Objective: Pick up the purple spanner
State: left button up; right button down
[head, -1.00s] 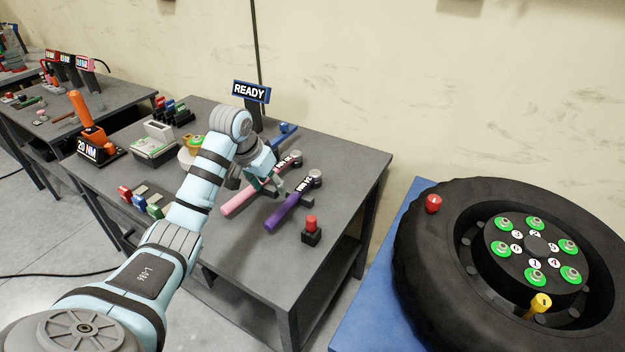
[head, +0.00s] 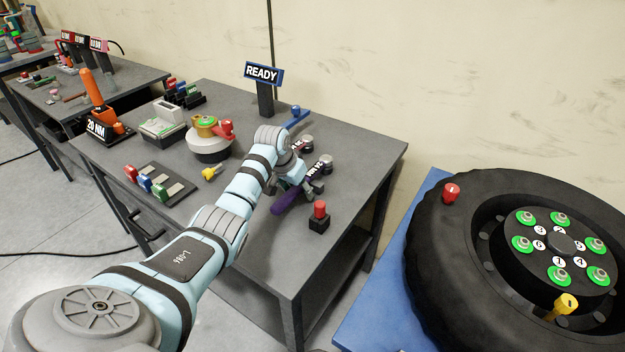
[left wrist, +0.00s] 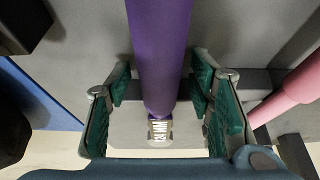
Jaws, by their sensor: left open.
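The purple spanner (head: 287,200) lies on the grey workbench, with a dark labelled shaft and a grey head toward the back. In the left wrist view its purple handle (left wrist: 160,55) runs down between the open jaws of my left gripper (left wrist: 164,105), with a gap on each side. In the head view my left gripper (head: 300,184) is over the middle of the spanner and hides part of it. A pink spanner (left wrist: 297,90) lies beside it, mostly hidden by my arm in the head view. My right gripper is not in view.
A black block with a red button (head: 319,216) stands close to the purple spanner's right. A READY sign (head: 263,73) stands at the bench's back. A large tyre (head: 440,250) is at the right. The bench front near the spanner is clear.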

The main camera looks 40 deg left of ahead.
pick_arm(q)
jog(key=shift+r, duration=0.1)
grip_shut()
jog(key=shift+r, duration=0.1)
